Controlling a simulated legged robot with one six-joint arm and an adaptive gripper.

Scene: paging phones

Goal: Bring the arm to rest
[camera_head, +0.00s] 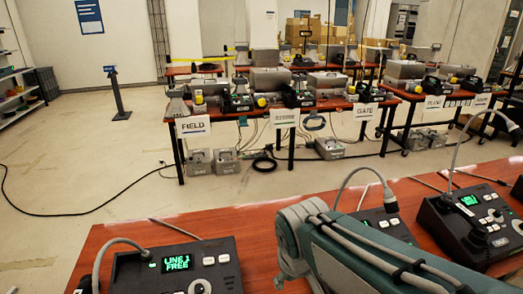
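My arm, a grey and teal link with dark cables along it, reaches in from the lower right over the near red-brown table (195,219). My gripper is not in view. On this table stands a black paging phone (225,265) at the left, its green screen reading "LINE 1 FREE". A second phone (385,222) is behind my arm and partly hidden by it. A third phone (468,228) is at the right. Each has a gooseneck and a small lit green screen; I cannot read the two farther screens.
Across a bare floor, a far table (228,112) holds grey cases and black devices, with signs including "FIELD" (193,126) on its front. More loaded tables stand at the right. Black cable crosses the floor. A dark post (118,95) stands at the left, near a shelf (20,95).

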